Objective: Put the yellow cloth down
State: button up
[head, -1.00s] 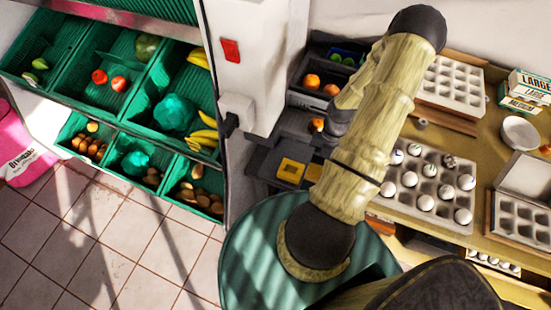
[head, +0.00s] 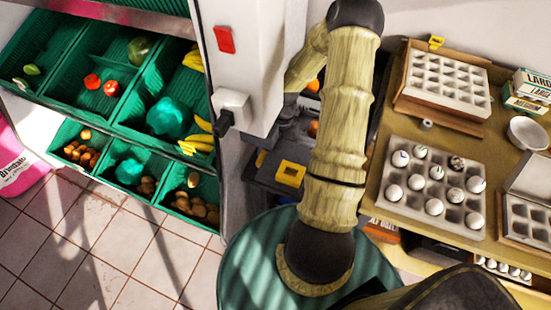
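No yellow cloth can be made out for certain. A small yellow square piece with a dark middle (head: 291,173) lies on a dark surface left of my arm; I cannot tell whether it is cloth. A smaller yellow bit (head: 260,158) shows to its left, by the white post. My arm rises in the middle of the view, bends at the top, and its forearm runs down to the left behind the white post. My gripper is hidden, so what it holds does not show.
The white post (head: 245,60) with a red switch stands close left of my arm. Green produce bins (head: 120,150) are at left. At right, a wooden counter (head: 400,120) holds an egg tray (head: 450,222), an empty tray (head: 450,80), a white bowl (head: 527,133) and cartons.

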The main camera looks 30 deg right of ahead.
jog(key=shift+s, duration=0.1)
notch_tip(320, 180, down, 4)
jog(key=b, duration=0.4)
jog(key=shift+r, duration=0.15)
jog(key=shift+r, duration=0.1)
jog(key=o, duration=0.9)
jog(key=shift+d, duration=0.1)
